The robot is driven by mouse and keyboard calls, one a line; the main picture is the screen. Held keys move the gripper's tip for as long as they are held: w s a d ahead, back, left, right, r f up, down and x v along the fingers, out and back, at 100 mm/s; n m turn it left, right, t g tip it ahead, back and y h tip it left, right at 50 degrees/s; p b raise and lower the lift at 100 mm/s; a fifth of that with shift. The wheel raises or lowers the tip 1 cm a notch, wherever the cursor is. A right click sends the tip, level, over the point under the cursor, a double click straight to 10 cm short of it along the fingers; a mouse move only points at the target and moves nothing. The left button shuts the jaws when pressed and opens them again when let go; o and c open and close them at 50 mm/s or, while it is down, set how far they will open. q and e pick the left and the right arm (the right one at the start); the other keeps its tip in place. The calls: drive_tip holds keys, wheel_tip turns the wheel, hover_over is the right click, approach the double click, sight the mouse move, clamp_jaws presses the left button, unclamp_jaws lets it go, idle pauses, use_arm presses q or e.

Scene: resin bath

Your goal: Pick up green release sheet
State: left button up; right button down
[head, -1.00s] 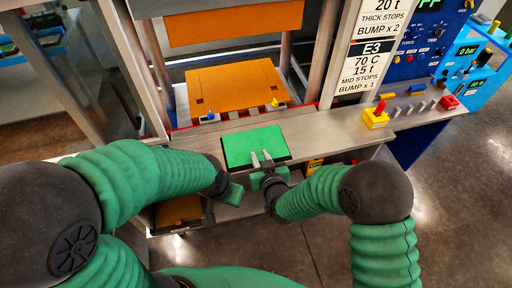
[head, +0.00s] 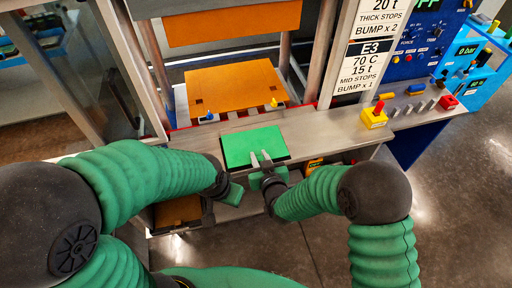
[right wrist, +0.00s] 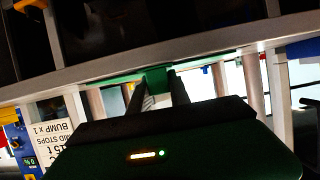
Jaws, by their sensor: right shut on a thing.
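The green release sheet (head: 252,143) lies flat on the grey ledge in front of the press, with a dark edge beneath its near side. My right gripper (head: 261,157) is at the sheet's near right edge, shut on it. In the right wrist view the green edge (right wrist: 156,79) shows at the fingertips (right wrist: 159,91). My left gripper (head: 231,192) is lower, left of the right one and apart from the sheet; its finger gap is not clear.
The press's orange lower platen (head: 236,88) stands behind the ledge (head: 330,127), with blue and yellow knobs at its front.

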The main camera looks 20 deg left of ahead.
use_arm(q)
drive_tip(key=shift+a, duration=0.3)
use_arm(e)
drive_tip(key=shift+a, duration=0.35)
drive_tip(key=shift+r, duration=0.15)
